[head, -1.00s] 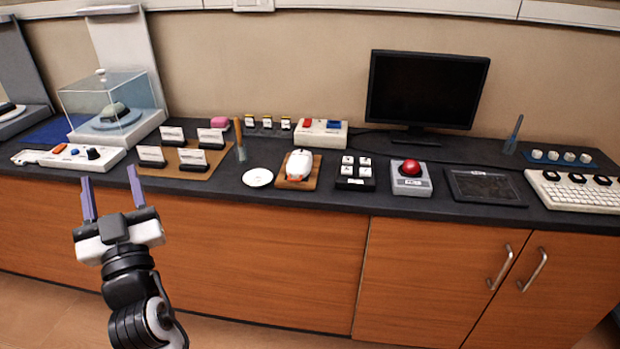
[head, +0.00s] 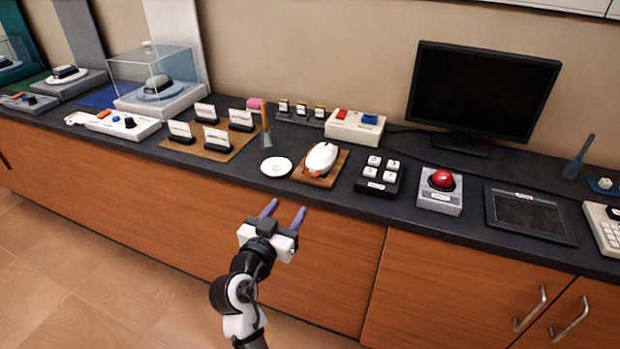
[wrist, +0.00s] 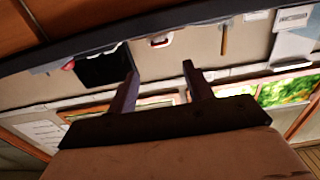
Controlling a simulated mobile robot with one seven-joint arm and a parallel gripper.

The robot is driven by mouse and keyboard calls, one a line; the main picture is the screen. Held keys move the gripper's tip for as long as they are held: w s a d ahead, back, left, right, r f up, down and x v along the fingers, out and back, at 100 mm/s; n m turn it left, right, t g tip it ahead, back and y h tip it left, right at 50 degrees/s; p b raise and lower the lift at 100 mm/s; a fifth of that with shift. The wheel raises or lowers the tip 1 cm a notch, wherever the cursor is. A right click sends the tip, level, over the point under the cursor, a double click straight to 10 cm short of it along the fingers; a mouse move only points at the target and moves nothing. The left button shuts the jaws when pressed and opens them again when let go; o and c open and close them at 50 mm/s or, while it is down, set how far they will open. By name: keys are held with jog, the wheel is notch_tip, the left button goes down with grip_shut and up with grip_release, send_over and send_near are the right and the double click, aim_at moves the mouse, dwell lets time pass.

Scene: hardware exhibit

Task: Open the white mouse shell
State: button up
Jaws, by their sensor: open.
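The white mouse (head: 321,158) sits on a small brown wooden board (head: 337,171) near the front edge of the counter in the head view. Its shell looks closed, with an orange-red part showing at its front end. My gripper (head: 285,211) is open and empty. It is in front of the counter, below and to the left of the mouse, apart from it. In the wrist view my two fingers (wrist: 158,75) are spread with nothing between them, and the picture is tilted.
A white round dish (head: 276,167) lies left of the board, with an upright wooden-handled tool (head: 266,125) behind it. A four-key pad (head: 379,176) and a red-button box (head: 440,190) stand to the right. A monitor (head: 480,95) stands behind. The floor before the cabinets is clear.

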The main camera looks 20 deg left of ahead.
aim_at(309, 175)
jog(key=w+p, duration=0.2)
jog(key=w, duration=1)
jog(key=shift+d, duration=0.2)
jog(key=shift+r+p, duration=0.1)
jog(key=shift+p, duration=0.25)
grip_shut()
